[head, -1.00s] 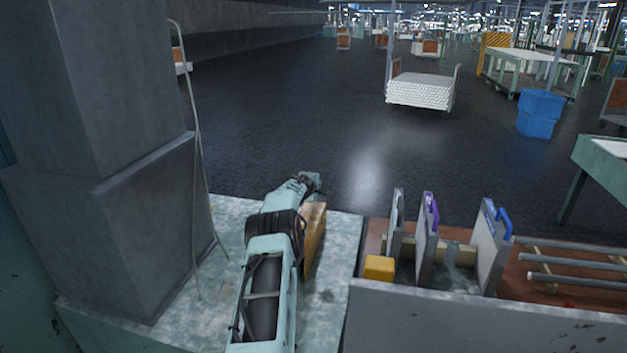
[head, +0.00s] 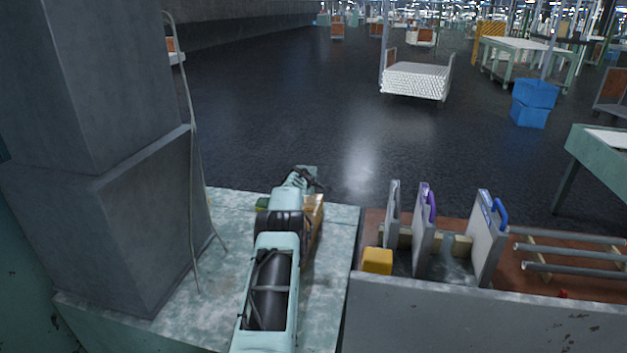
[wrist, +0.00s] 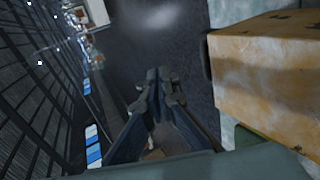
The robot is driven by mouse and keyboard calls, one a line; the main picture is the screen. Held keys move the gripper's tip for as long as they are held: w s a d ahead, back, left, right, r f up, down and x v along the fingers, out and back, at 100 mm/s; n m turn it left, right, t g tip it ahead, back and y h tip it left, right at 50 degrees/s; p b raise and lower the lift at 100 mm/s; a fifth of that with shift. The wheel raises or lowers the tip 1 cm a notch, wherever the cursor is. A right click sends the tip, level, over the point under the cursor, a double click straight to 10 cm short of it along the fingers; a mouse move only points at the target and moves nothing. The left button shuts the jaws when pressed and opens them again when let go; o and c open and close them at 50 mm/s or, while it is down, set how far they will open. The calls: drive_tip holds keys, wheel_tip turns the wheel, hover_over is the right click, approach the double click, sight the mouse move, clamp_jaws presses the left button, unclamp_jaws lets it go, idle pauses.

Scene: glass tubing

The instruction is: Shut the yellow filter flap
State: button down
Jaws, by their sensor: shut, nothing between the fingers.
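A worn orange-yellow box-like part (head: 313,212) stands on the pale green top, just right of my arm. It is the likely filter housing or flap, and my arm hides much of it. In the wrist view its yellow surface (wrist: 270,75) fills the right side, close to my gripper. My gripper (wrist: 160,80) is shut and empty, left of that surface with a gap between them. In the head view my gripper (head: 308,180) is at the far end of the arm, small and partly hidden. I cannot tell the flap's angle.
A grey column (head: 100,200) with a thin hose stands on the left. On the right, a trough holds several upright grey plates (head: 422,232), a small yellow block (head: 377,261) and grey tubes (head: 575,250). Dark open floor (head: 290,110) lies beyond.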

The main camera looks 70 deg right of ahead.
drive_tip(key=shift+w, duration=0.1)
drive_tip(key=v, duration=0.3)
drive_tip(key=shift+a, duration=0.4)
drive_tip(key=shift+w+a+r, duration=0.1)
drive_tip(key=shift+a, duration=0.35)
drive_tip(key=shift+s+a+r, duration=0.25)
drive_tip(key=shift+a+r, duration=0.2)
drive_tip(key=shift+r, duration=0.1)
drive_tip(key=shift+v, duration=3.1)
drive_tip(key=shift+s+d, duration=0.1)
